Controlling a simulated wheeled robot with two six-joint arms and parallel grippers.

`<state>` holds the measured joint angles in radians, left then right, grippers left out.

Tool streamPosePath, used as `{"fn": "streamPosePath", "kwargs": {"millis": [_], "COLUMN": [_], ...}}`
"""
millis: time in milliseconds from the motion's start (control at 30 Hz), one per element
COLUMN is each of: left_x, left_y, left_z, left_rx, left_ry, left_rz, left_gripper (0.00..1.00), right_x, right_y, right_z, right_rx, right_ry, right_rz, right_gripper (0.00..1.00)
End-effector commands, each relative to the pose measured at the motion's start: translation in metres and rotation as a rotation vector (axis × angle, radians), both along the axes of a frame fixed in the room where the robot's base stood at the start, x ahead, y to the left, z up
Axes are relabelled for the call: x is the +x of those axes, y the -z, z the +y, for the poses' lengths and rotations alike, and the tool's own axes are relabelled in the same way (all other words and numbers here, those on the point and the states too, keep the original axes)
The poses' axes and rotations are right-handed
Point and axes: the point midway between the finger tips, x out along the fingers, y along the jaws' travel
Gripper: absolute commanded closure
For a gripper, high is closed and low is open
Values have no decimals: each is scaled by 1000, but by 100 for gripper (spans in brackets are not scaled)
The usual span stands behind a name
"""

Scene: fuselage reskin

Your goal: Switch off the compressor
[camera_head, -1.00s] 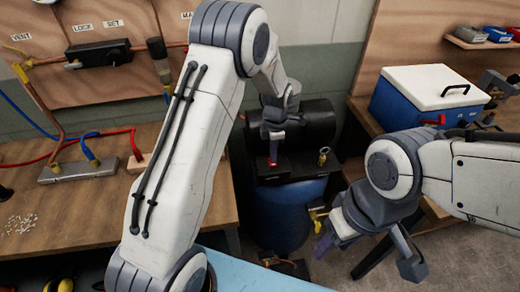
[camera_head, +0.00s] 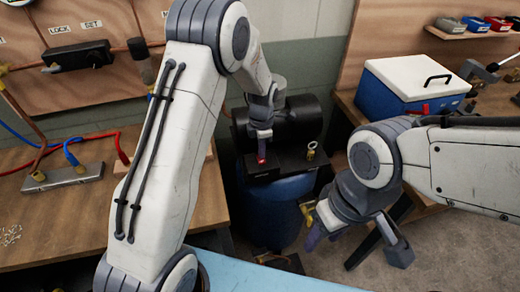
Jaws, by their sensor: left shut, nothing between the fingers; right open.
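The compressor stands on the floor between the benches, with a blue tank (camera_head: 275,205) and a black motor (camera_head: 297,118) on top. A red switch (camera_head: 261,158) glows on its dark top plate, and a brass fitting (camera_head: 311,150) stands to the right of it. My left gripper (camera_head: 262,148) is shut and empty, pointing down with its fingertips right at the red switch. I cannot tell whether they press it. My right gripper (camera_head: 352,245) is open and empty, low in front and to the right of the tank.
A blue cooler with a white lid (camera_head: 415,75) stands on the right bench. The left wooden bench (camera_head: 60,215) carries a manifold (camera_head: 62,178) with red and blue hoses. A light blue surface (camera_head: 270,280) lies in front. Small bins (camera_head: 475,24) sit on a shelf.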

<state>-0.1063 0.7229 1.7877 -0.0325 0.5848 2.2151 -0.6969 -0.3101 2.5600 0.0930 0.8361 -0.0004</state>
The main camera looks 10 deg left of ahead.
Motion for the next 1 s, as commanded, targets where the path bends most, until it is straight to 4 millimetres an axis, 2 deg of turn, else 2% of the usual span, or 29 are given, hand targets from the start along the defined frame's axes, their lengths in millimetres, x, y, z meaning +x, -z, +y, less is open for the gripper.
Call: {"fn": "streamPosePath", "kwargs": {"millis": [33, 133, 333, 533, 633, 800, 1000], "left_x": [-13, -13, -13, -9, -7, -8, -9], "left_y": [12, 12, -1, -46, -61, -101, -131], "left_z": [-6, -6, -4, 5, 5, 3, 2], "left_rx": [-3, -3, -3, -1, -3, -2, -2], "left_ry": [0, 0, -2, -9, -9, -7, -6], "left_rz": [41, 43, 37, 10, 0, -1, 1], "left_gripper": [100, 100, 100, 100, 100, 100, 100], "right_x": [0, 0, 0, 0, 0, 0, 0], "right_y": [2, 2, -8, -39, -24, -17, -13], "right_z": [0, 0, 0, 0, 0, 0, 0], "right_rx": [0, 0, 0, 0, 1, -1, 0], "right_ry": [0, 0, 0, 0, 0, 0, 0], "right_rz": [0, 0, 0, 0, -1, 1, 0], "right_gripper": [50, 50, 50, 50, 50, 50, 50]}}
